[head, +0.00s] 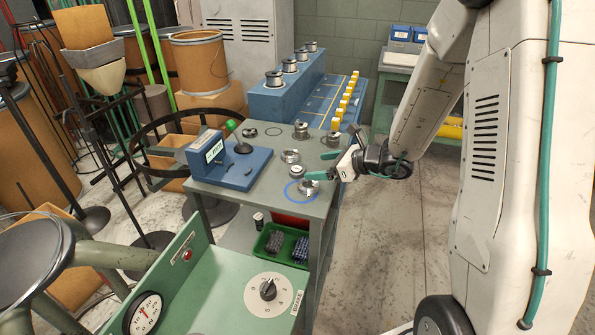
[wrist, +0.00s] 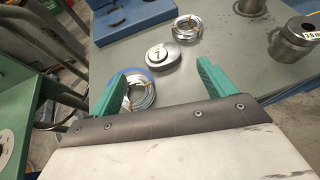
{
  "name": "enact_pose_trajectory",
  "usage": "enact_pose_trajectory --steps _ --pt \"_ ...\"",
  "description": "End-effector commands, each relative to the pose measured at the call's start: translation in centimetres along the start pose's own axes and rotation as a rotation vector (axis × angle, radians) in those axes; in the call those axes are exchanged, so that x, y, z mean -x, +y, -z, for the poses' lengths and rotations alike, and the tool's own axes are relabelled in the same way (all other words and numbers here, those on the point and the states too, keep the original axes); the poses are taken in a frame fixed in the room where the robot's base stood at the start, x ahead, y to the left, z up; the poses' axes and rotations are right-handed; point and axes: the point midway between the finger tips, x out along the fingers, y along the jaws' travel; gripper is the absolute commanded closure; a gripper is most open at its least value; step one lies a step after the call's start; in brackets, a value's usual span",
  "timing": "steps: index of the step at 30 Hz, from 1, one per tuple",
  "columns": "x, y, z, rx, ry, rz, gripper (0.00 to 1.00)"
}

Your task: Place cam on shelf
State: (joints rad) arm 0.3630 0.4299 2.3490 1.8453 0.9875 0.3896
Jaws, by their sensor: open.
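The cam appears to be the flat, rounded steel piece marked 7 (wrist: 168,53) on the grey table; it also shows in the head view (head: 296,171). It lies just beyond my fingertips in the wrist view, roughly between their lines, apart from both. My gripper (wrist: 165,68) is open and empty, with teal fingers spread; in the head view it is over the table's right edge (head: 325,168). The table's lower shelf (head: 238,237) is partly hidden by the green panel in front.
A wire coil (wrist: 140,92) lies inside a blue ring near the left finger; another coil (wrist: 188,27) lies beyond the cam. A labelled steel cylinder (wrist: 296,45) stands at right. A blue device (head: 228,160) stands at the table's left. A green tray (head: 272,252) sits low.

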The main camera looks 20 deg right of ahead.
Motion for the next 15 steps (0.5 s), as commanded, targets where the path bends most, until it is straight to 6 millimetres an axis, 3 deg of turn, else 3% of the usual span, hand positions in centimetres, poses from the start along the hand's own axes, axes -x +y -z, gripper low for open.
enact_pose_trajectory --steps 10,15 --pt "-3.5 0.0 0.0 0.002 0.001 -0.006 0.18" --pt "-6.2 0.0 -0.1 0.003 0.001 -0.008 0.18"
